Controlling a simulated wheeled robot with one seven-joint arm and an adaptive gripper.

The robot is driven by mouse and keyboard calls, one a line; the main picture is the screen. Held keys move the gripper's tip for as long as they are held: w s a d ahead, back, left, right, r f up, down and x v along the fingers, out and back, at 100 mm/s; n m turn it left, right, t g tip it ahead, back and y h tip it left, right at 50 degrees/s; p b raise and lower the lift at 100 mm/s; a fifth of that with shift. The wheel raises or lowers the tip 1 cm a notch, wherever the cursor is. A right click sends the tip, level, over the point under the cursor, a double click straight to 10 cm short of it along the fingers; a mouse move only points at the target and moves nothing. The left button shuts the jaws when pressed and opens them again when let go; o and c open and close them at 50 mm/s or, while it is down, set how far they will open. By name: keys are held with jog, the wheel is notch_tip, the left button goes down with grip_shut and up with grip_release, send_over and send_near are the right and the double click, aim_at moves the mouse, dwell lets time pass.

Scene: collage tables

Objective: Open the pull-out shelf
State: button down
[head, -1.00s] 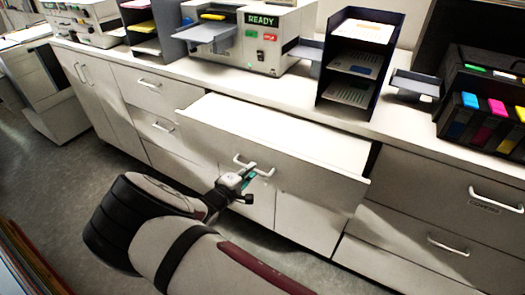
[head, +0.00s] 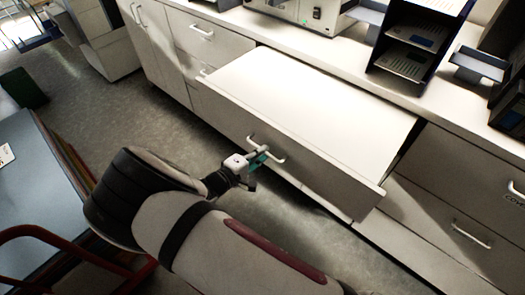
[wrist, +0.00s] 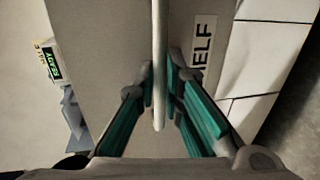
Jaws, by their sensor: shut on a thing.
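The pull-out shelf (head: 320,98) is a wide white board with a tall front panel, and it stands far out from the cabinet in the head view. Its front carries a white bar handle (head: 267,150). My gripper (head: 259,158) is at the handle, in front of the panel. In the wrist view the handle (wrist: 160,50) runs between the green-padded fingers of my gripper (wrist: 161,92), which are shut on it. Part of a label (wrist: 204,50) ending in "ELF" shows on the panel beside the handle.
The counter holds a machine (head: 300,12), a dark paper sorter (head: 412,45) and a grey tray (head: 480,65). Closed drawers (head: 455,205) flank the shelf on the right. A blue-topped table with a red rail (head: 30,190) stands at left. Grey floor lies between.

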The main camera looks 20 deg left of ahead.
jog(key=c, duration=1.7)
grip_release()
jog(key=v, duration=1.2)
jog(key=shift+f, duration=0.1)
